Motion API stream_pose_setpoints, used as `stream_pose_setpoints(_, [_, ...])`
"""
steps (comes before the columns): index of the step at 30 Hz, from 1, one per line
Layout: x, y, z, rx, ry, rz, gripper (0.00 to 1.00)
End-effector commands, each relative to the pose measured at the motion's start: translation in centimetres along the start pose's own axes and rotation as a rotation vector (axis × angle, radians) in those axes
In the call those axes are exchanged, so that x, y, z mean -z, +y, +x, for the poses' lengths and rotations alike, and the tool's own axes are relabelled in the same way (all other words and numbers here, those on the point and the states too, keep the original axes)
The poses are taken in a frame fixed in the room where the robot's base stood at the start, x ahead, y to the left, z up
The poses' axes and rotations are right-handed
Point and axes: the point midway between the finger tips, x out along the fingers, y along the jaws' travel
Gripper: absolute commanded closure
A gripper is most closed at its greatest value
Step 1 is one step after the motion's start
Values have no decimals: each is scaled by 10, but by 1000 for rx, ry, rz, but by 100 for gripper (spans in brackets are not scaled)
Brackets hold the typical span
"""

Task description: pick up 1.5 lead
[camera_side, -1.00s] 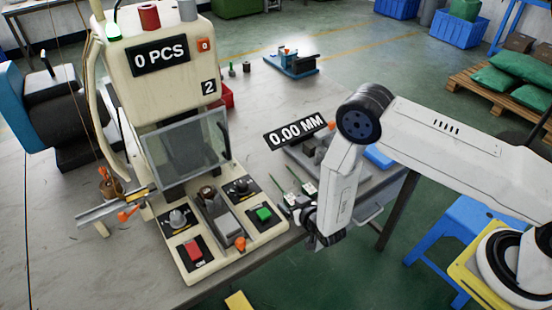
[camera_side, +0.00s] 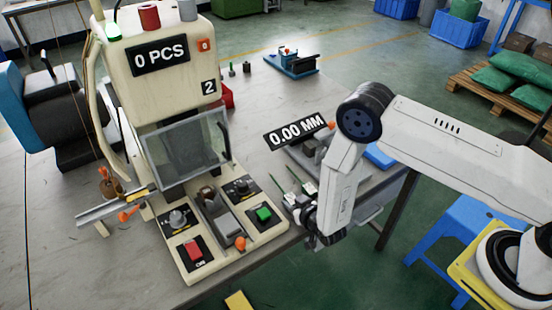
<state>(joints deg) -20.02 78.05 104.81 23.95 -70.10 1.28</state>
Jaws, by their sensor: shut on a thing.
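Two thin green leads with white tags lie on the table at the right of the machine. One is the left lead (camera_side: 280,183) and the other is the right lead (camera_side: 301,174). The print on their tags is too small to read, so I cannot tell which is 1.5. My gripper (camera_side: 298,212) is low at the table's front edge, at the near end of the leads. It is shut on a lead, seemingly the left one; its fingers are small and dark here, and the grip is partly hidden.
The cream machine (camera_side: 160,90) with a clear guard (camera_side: 185,148) and control panel stands left of my gripper. A gauge with a "0.00 MM" sign (camera_side: 295,133) stands behind the leads. A blue stool (camera_side: 465,235) is at the right.

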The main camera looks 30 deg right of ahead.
Motion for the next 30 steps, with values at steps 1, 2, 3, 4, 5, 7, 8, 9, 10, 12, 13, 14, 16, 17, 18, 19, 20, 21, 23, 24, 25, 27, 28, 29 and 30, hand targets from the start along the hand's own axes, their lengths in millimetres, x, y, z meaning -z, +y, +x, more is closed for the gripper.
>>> stream_pose_setpoints(1, [2,0,-1,0,1,0,100])
stream_pose_setpoints(2, [3,0,-1,0,0,0,100])
stream_pose_setpoints(3, [5,0,-2,0,0,0,100])
stream_pose_setpoints(4, [7,0,-3,0,0,0,100])
stream_pose_setpoints(5, [9,0,-3,0,1,0,100])
stream_pose_setpoints(7, [14,0,-5,0,1,0,100])
stream_pose_setpoints(8, [17,0,-6,0,1,0,100])
stream_pose_setpoints(9, [21,0,-8,0,2,0,100])
stream_pose_setpoints(10, [24,0,-9,0,2,1,100])
stream_pose_setpoints(12, [29,1,-15,0,0,0,100])
stream_pose_setpoints(13, [31,1,-19,0,0,-1,100])
stream_pose_setpoints(14, [33,2,-23,0,0,-1,100])
stream_pose_setpoints(16, [38,4,-32,1,1,-1,100])
stream_pose_setpoints(17, [40,4,-36,1,0,0,100])
stream_pose_setpoints(18, [43,5,-42,1,0,0,100])
stream_pose_setpoints(19, [46,6,-47,1,1,0,100])
stream_pose_setpoints(20, [48,7,-51,1,1,0,100])
stream_pose_setpoints(21, [52,8,-57,1,1,0,100])
stream_pose_setpoints(23, [56,10,-67,1,0,-1,100])
stream_pose_setpoints(24, [60,11,-73,1,1,-1,100])
stream_pose_setpoints(25, [63,12,-78,2,2,-1,100])
stream_pose_setpoints(27, [62,14,-91,2,-2,-2,100])
stream_pose_setpoints(28, [63,16,-96,2,-2,-2,100])
stream_pose_setpoints(29, [63,17,-102,1,-1,-2,100])
stream_pose_setpoints(30, [63,19,-108,1,-2,-2,100])
